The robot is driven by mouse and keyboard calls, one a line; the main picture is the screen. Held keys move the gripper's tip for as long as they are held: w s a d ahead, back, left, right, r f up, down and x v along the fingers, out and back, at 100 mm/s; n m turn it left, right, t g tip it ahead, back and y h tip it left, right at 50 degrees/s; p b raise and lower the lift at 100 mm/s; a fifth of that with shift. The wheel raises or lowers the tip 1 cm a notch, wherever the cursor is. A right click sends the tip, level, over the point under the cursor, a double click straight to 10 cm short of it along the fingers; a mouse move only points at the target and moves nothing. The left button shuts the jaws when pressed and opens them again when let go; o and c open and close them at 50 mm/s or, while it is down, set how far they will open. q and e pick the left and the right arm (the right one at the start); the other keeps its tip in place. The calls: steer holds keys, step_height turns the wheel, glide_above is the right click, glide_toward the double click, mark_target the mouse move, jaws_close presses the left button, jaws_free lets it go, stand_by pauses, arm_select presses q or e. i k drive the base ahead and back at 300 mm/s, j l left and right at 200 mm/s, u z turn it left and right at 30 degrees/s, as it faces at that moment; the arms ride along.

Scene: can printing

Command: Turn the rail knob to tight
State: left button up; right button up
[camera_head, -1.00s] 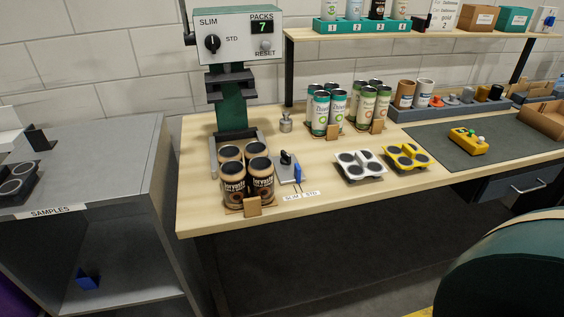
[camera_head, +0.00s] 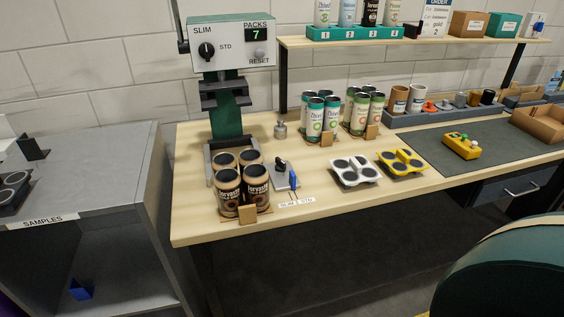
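No part carries a readable "tight" marking. A small black knob (camera_head: 281,162) stands on a grey plate (camera_head: 285,180) on the wooden bench, with a blue piece (camera_head: 293,180) at the plate's right side. A label (camera_head: 297,202) reading SLIM and STD lies in front of it. Grey rails (camera_head: 209,163) run beside a pack of brown cans (camera_head: 242,188) under the press. Neither of my grippers is in view.
White (camera_head: 353,180) and yellow (camera_head: 401,170) can carriers lie right of the plate. Packs of teal (camera_head: 314,122) and green (camera_head: 357,118) cans stand behind. A grey samples cabinet (camera_head: 100,180) is at left. A large dark green rounded shape (camera_head: 510,265) fills the lower right.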

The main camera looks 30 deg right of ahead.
mark_target(280, 167)
steer(key=i+l+z, duration=0.1)
steer(key=l+z, duration=0.25)
steer(key=z, duration=0.15)
steer(key=i+l+z, duration=0.1)
steer(key=l+z, duration=0.25)
steer(key=z, duration=0.15)
